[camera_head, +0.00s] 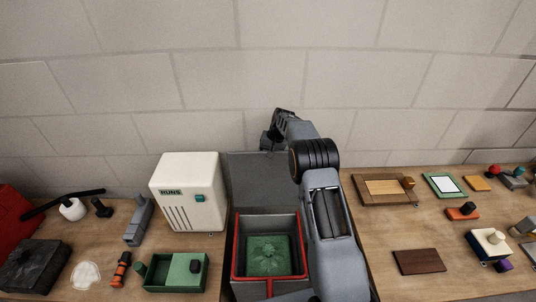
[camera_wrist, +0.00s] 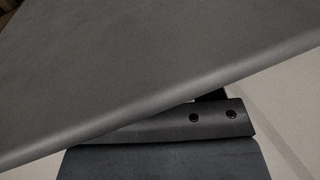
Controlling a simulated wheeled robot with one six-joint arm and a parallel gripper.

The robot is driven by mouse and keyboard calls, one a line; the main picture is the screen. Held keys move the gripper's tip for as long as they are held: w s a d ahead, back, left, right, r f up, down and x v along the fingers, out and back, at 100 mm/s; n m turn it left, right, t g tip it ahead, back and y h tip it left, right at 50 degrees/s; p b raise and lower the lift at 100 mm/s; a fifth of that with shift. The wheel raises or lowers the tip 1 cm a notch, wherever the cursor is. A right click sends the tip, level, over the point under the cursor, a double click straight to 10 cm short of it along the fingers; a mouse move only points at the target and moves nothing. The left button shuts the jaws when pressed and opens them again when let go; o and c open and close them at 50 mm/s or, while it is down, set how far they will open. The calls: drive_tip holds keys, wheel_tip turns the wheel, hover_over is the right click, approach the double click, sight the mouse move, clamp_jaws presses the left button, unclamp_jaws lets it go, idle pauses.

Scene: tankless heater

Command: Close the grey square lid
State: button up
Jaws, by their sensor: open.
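The grey square lid (camera_head: 258,182) stands raised, roughly upright, at the back of a grey box with a red rim (camera_head: 236,262). Inside the box is a green, bumpy piece (camera_head: 268,255). My gripper (camera_head: 268,142) is above and behind the lid's top edge, near the wall, and is open with nothing seen in it. Its fingertips are small and partly hidden. In the wrist view, a large grey panel (camera_wrist: 130,60), apparently the lid, crosses in front of a dark gripper part with two bolts (camera_wrist: 215,120). I cannot tell if they touch.
A cream heater box (camera_head: 190,195) stands left of the lid. A green tray (camera_head: 175,272) sits in front of it. A wooden frame (camera_head: 360,190) and a brown board (camera_head: 420,262) lie at right. The block wall (camera_head: 200,80) is close behind. My arm covers the box's right side.

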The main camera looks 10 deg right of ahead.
drive_tip(key=shift+a+f, duration=0.1)
drive_tip(key=shift+f, duration=0.1)
drive_tip(key=shift+c, duration=0.3)
clamp_jaws()
